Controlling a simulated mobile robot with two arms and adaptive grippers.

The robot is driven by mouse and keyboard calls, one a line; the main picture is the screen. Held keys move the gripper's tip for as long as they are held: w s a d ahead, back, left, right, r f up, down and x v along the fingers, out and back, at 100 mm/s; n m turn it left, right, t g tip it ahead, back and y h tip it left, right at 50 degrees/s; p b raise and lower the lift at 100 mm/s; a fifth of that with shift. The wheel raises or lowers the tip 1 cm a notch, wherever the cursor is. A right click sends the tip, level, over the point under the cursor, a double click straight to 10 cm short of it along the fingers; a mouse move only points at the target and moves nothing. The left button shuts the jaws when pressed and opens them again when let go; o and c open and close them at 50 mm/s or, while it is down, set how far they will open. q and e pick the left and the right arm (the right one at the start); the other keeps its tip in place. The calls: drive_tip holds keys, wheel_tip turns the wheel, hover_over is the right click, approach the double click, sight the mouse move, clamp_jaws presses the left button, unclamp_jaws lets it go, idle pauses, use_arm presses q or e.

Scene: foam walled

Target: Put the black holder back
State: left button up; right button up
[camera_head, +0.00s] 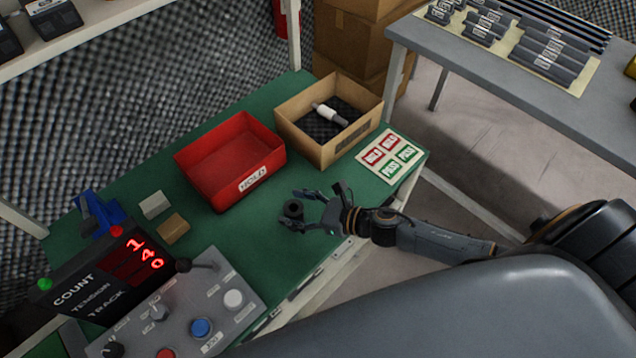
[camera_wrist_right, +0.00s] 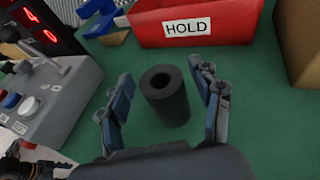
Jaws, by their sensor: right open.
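The black holder (camera_head: 293,210) is a short dark cylinder with a hole in its top. It stands upright on the green table mat (camera_head: 240,240), in front of the red HOLD bin. In the right wrist view the holder (camera_wrist_right: 165,95) stands between the spread fingers, with green showing on both sides of it. My right gripper (camera_head: 311,210) is open around or just short of the holder; it also shows in the right wrist view (camera_wrist_right: 165,110). I see no finger touching the holder. My left gripper is not in view.
The red HOLD bin (camera_head: 270,163) looks empty. A cardboard box (camera_head: 362,137) holds a white-and-grey part. A label sheet (camera_head: 391,156) lies at the right edge. A control panel (camera_head: 178,310) and red-lit counter (camera_head: 95,268) stand at left, near two small blocks. A grey table (camera_head: 450,60) is at back right.

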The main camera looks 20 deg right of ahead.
drive_tip(key=b+v, duration=0.1)
drive_tip(key=v, duration=1)
drive_tip(key=shift+s+d, duration=0.2)
